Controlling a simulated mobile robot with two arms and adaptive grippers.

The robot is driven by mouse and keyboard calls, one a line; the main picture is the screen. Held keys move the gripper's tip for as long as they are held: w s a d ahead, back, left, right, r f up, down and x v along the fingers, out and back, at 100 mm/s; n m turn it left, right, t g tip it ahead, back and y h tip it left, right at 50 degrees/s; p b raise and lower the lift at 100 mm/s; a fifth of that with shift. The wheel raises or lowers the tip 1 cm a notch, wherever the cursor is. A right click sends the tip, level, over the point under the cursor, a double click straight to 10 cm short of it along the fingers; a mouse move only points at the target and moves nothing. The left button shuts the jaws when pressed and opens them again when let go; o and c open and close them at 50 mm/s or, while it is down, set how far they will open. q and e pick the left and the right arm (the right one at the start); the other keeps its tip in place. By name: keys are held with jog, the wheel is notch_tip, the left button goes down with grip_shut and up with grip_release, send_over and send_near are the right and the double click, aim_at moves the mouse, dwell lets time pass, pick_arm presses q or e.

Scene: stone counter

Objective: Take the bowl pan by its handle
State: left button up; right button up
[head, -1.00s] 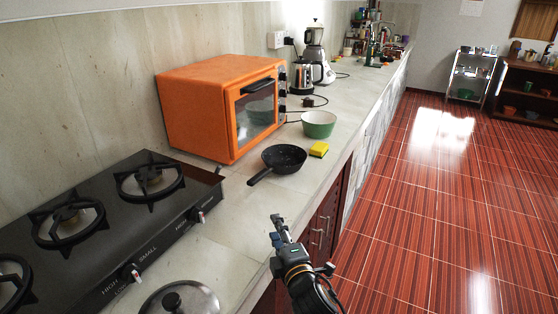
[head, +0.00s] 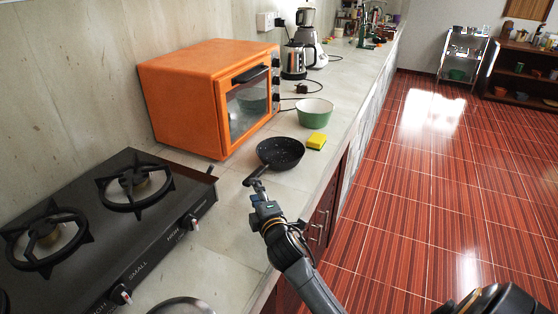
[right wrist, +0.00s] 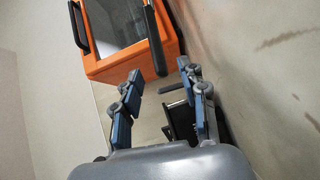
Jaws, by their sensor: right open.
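The bowl pan (head: 280,152), black and speckled inside, sits upright on the counter in front of the orange oven. Its dark handle (head: 252,178) points toward the stove side. My right gripper (head: 258,187) is open, right at the handle's end in the head view. The right wrist view shows its two fingers (right wrist: 160,75) apart, with a dark bar (right wrist: 155,45) that looks like the handle near the gap between the tips. Whether the fingers touch it I cannot tell. My left gripper is not in view.
The orange oven (head: 195,100) stands behind the pan against the wall. A yellow sponge (head: 316,142) and a green bowl (head: 314,113) are just beyond it. A black gas stove (head: 150,220) lies to the left, with a lid (head: 182,306) at the bottom edge.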

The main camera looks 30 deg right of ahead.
aim_at(250, 186)
jog(key=x, duration=0.2)
jog(key=a+x, duration=0.1)
jog(key=x, duration=0.1)
jog(key=shift+w+d+r+p, duration=0.1)
jog(key=shift+r+p, duration=0.05)
jog(key=shift+p, duration=0.2)
jog(key=shift+w+d, duration=0.1)
jog(key=shift+w, duration=0.45)
jog(key=shift+s, duration=0.1)
jog(key=shift+c, duration=0.7)
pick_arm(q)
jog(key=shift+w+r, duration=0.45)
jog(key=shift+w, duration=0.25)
pick_arm(e)
grip_shut()
